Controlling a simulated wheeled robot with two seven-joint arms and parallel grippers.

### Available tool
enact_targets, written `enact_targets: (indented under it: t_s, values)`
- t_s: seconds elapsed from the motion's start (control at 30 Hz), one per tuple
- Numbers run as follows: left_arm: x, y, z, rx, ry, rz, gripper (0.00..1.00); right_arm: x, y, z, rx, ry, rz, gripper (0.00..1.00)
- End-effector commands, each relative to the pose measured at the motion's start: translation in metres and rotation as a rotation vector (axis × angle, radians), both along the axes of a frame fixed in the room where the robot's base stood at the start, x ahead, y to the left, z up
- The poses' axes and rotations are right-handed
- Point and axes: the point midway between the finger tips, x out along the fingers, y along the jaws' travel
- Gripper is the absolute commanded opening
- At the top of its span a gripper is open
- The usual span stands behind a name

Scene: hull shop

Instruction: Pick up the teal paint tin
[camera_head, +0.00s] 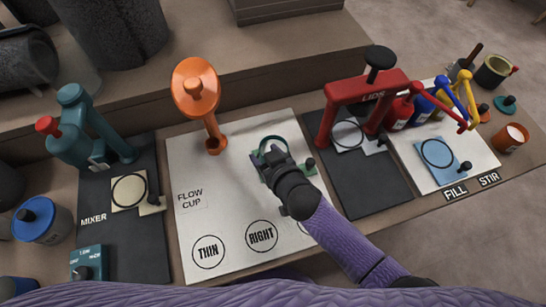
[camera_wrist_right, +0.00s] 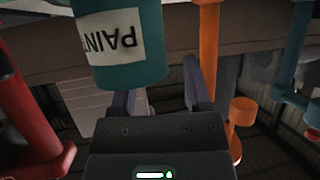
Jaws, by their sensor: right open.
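The teal paint tin (camera_wrist_right: 133,62) shows large in the right wrist view, with a white label reading PAINT upside down. The tin overlaps the left finger in the picture and is off-centre to the left. I cannot tell whether it touches the fingers. My left gripper is not in view.
An orange stand (camera_head: 214,143) is left of my right gripper on the white FLOW CUP board (camera_head: 185,170). The red LIDS press (camera_head: 365,92) stands close on the right. The teal mixer (camera_head: 75,145) is far left. The white board's front left is clear except for printed circles.

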Motion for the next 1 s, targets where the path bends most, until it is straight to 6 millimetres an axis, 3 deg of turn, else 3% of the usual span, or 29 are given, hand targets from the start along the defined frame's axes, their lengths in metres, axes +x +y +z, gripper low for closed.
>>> enact_targets:
  t_s: [0.07,0.3,0.37,0.6,1.0]
  values:
    - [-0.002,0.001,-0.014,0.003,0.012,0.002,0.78,0.008,0.005,-0.011,-0.001,0.002,0.001,0.62]
    - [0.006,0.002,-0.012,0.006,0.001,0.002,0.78,0.012,0.007,-0.006,0.0,0.001,0.0,0.62]
    - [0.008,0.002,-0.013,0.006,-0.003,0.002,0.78,0.011,0.007,-0.006,0.0,0.001,0.0,0.51]
    - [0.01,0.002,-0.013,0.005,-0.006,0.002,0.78,0.011,0.007,-0.006,0.0,0.001,0.0,0.0]
    - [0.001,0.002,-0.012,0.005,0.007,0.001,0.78,0.011,0.007,-0.006,0.0,0.001,0.0,0.0]
